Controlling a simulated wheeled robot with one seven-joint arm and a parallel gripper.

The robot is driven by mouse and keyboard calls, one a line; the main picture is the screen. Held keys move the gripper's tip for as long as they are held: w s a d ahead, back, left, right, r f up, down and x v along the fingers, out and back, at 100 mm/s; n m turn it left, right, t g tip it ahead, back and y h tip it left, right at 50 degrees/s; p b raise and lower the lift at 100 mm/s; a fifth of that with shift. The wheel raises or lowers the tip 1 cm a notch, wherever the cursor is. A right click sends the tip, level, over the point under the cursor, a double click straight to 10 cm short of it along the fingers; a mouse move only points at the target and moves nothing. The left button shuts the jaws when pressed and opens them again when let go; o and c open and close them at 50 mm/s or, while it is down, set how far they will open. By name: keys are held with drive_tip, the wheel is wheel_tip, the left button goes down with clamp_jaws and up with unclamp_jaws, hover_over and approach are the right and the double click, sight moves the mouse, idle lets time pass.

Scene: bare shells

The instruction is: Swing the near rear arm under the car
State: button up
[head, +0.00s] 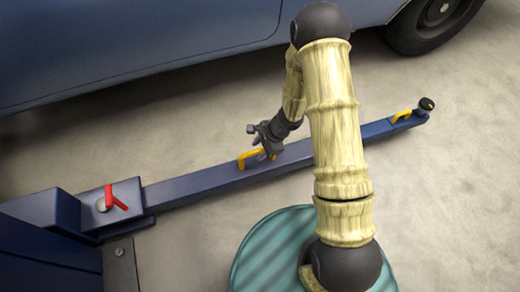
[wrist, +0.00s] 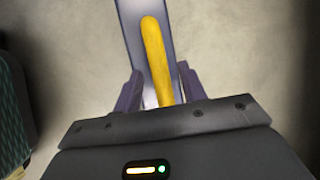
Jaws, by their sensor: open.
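The near rear arm (head: 220,178) is a long dark blue beam. It runs from a blue post base at the lower left out to a round black pad (head: 426,104) at the right, on the floor side of the blue car (head: 140,45). A yellow handle (head: 250,156) stands on its middle, and another yellow handle (head: 401,115) is near the pad. My gripper (head: 268,145) is open at the middle handle. In the wrist view the yellow handle (wrist: 156,60) lies between the two open fingers; I cannot tell whether they touch it.
A red lever (head: 115,198) sits on the beam's pivot block by the blue post base (head: 45,235). The car's wheel (head: 430,22) is at the upper right. Bare concrete floor (head: 460,200) is open at the right and between beam and car.

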clamp_jaws()
drive_tip(key=shift+r, duration=0.1)
